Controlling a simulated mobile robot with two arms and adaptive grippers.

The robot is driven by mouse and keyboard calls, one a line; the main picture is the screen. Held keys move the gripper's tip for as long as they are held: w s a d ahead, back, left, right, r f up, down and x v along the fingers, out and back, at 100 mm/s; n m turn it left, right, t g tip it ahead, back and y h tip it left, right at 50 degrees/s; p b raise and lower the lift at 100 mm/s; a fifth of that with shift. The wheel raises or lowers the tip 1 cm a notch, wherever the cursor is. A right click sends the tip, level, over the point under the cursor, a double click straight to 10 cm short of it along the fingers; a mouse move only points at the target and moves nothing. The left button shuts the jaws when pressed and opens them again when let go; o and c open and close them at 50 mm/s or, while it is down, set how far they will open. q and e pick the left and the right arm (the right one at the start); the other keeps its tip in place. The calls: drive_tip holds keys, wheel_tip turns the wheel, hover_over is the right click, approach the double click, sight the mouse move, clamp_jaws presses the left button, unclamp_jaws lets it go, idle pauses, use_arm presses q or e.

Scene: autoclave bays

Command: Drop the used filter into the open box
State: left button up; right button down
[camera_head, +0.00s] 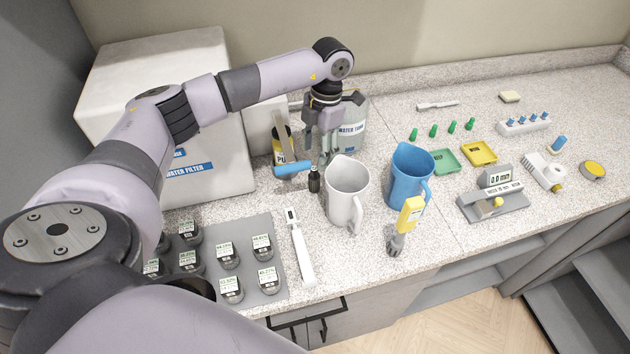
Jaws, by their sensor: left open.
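My left gripper (322,150) points down over the back of the counter, in front of the water tank (353,130), with its fingers apart. I see nothing clearly held in it. A small black upright object (314,181) stands just below it, and a blue cylinder-like piece (293,168) lies at its left. I cannot tell whether either is the used filter. A large white housing (165,75) with a "WATER FILTER" label stands at the left, partly hidden by my arm. I cannot make out an open box. My right gripper is not in view.
A white jug (346,192) and a blue jug (410,175) stand right of the gripper. A yellow-labelled container (280,140) is behind the blue piece. A grey mat (268,230) holds several labelled pods. Green and yellow trays (479,153) and gauges lie farther right. The front middle counter is partly clear.

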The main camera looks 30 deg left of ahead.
sight(315, 168)
use_arm(q)
drive_tip(key=f, duration=0.1)
drive_tip(key=f+b, duration=0.1)
drive_tip(key=shift+s+a+f, duration=0.15)
drive_tip(key=shift+s+f, duration=0.2)
drive_tip(key=shift+f, duration=0.4)
drive_tip(key=shift+f+b, duration=0.3)
wheel_tip(315, 168, down, 4)
drive_tip(key=shift+f+b, duration=0.25)
drive_tip(key=shift+b, duration=1)
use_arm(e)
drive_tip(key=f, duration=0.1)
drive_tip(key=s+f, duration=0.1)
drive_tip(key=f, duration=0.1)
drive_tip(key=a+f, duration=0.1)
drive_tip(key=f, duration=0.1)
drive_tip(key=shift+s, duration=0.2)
use_arm(q)
drive_tip(key=shift+r, duration=0.1)
drive_tip(key=shift+c, duration=0.2)
drive_tip(key=c, duration=0.4)
clamp_jaws()
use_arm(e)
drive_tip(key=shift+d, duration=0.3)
use_arm(q)
drive_tip(key=shift+r, duration=0.15)
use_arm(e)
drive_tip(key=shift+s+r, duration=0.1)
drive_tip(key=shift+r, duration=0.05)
